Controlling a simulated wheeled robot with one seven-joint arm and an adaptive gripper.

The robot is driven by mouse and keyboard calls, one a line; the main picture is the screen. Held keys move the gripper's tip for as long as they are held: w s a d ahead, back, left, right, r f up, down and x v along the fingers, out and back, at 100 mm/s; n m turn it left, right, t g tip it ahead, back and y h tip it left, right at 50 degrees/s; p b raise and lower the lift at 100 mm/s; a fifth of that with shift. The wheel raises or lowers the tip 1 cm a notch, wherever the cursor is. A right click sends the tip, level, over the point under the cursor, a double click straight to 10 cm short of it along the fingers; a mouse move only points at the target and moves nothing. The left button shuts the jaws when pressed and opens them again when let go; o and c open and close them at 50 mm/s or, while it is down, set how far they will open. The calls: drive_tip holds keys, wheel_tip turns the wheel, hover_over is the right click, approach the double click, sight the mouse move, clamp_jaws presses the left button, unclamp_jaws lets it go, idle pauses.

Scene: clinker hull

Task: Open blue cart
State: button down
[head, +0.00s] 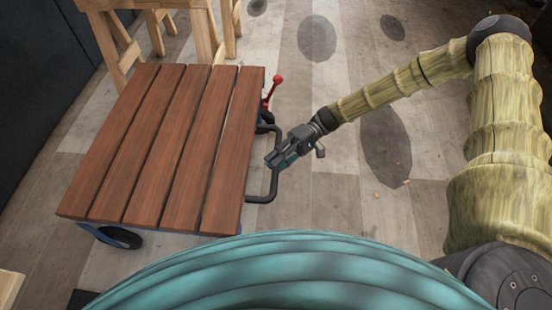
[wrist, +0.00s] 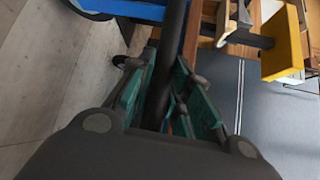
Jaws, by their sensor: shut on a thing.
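The blue cart has a top of red-brown planks (head: 165,145), with its blue frame and a dark wheel (head: 118,237) showing below the near edge. A dark bar handle (head: 265,190) sticks out from its right side. My gripper (head: 275,160) is at this handle, shut on it. In the wrist view the dark bar (wrist: 172,65) passes between the teal fingers of my gripper (wrist: 165,100). A blue part of the cart (wrist: 140,10) shows at the top of the wrist view. A red-knobbed lever (head: 276,82) stands at the cart's far right corner.
A wooden stand (head: 205,30) is close behind the cart. A dark wall (head: 40,70) runs along the left. The plank floor right of the cart is mostly clear. A yellow object (wrist: 284,45) shows at the upper right of the wrist view.

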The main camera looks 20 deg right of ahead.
drive_tip(key=shift+w+d, duration=0.15)
drive_tip(key=shift+w, duration=0.1)
drive_tip(key=c, duration=1.3)
unclamp_jaws()
drive_tip(key=shift+s, duration=0.15)
drive_tip(key=v, duration=1.2)
